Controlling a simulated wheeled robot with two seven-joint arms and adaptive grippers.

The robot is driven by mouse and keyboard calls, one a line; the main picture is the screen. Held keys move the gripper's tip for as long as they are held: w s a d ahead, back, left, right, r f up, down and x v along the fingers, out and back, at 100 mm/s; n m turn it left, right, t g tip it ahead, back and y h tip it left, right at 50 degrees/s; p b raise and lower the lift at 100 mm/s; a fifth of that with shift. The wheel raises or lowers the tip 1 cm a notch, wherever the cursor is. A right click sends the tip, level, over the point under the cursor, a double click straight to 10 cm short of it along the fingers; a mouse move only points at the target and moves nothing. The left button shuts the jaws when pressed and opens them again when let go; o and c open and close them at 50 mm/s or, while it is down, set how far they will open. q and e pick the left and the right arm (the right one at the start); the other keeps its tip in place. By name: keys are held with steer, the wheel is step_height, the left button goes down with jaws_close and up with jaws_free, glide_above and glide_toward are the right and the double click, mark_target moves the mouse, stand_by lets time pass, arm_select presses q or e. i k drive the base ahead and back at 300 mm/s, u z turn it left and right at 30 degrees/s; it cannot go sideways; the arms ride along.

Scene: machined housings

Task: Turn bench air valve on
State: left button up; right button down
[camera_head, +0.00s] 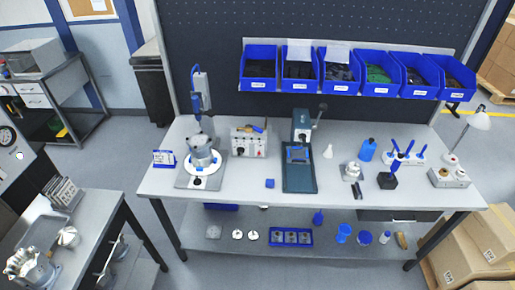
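I cannot pick out the bench air valve for certain. A grey box with small dark knobs on its front (248,143) stands at the back of the workbench (340,188), left of its middle. Its knobs are too small to read. A dark round gauge (7,136) shows on a panel at the far left edge. Neither of my grippers is in view.
A fixture with a round metal housing (203,160) and a dark blue press (300,172) stand on the bench. Blue bins (260,68) hang behind. Cardboard boxes (470,240) lie at the right. A side bench with metal parts (100,222) is at lower left.

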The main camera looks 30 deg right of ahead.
mark_target(256, 129)
steer(key=u, duration=0.3)
steer(key=k, duration=0.2)
steer(key=z, duration=1)
